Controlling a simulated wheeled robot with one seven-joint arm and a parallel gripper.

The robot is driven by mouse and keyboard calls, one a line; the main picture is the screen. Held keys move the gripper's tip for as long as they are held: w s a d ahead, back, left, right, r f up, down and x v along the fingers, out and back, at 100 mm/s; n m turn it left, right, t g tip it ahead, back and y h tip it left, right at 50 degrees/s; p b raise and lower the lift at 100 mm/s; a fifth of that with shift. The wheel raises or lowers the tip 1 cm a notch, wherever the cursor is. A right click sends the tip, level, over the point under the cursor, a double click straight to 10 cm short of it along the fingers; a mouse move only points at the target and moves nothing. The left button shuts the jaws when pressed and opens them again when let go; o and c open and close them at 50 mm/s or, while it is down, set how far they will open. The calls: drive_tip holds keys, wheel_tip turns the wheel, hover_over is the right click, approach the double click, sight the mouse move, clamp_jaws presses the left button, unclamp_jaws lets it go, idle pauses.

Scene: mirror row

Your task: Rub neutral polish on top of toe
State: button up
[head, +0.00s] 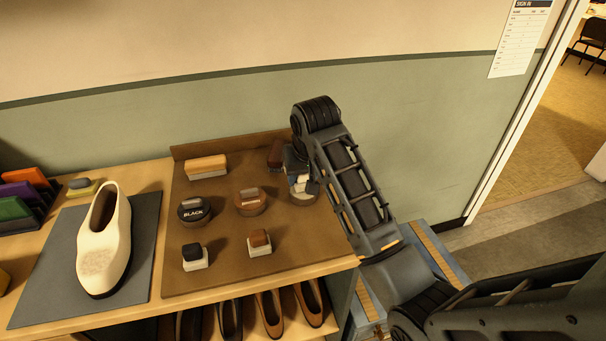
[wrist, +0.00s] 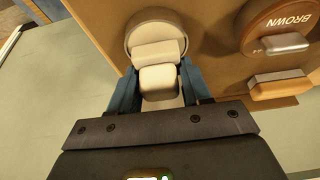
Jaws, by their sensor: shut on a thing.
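A cream shoe (head: 118,240) stands on a grey mat (head: 48,262) at the left, toe toward me, with a rough, slightly darker patch on top of the toe (head: 98,262). My gripper (head: 299,180) is at the right end of the brown board, over a round pale tin (head: 306,198). In the wrist view its blue fingers (wrist: 158,88) are shut on a cream block-shaped applicator (wrist: 158,80). The applicator's far end lies over the tin, which also shows there (wrist: 133,38). I cannot tell whether it touches the polish.
A black tin (head: 194,209), a brown tin (head: 250,202), two small applicators (head: 195,257) (head: 259,242) and a brush (head: 206,167) sit on the brown board (head: 225,280). A small sponge-like block (head: 82,187) lies behind the shoe. Several shoes (head: 270,312) are on a shelf below.

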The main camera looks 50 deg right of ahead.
drive_tip(key=shift+f, duration=0.65)
idle(1.6)
drive_tip(key=shift+r, duration=0.1)
drive_tip(key=shift+r, duration=3.5)
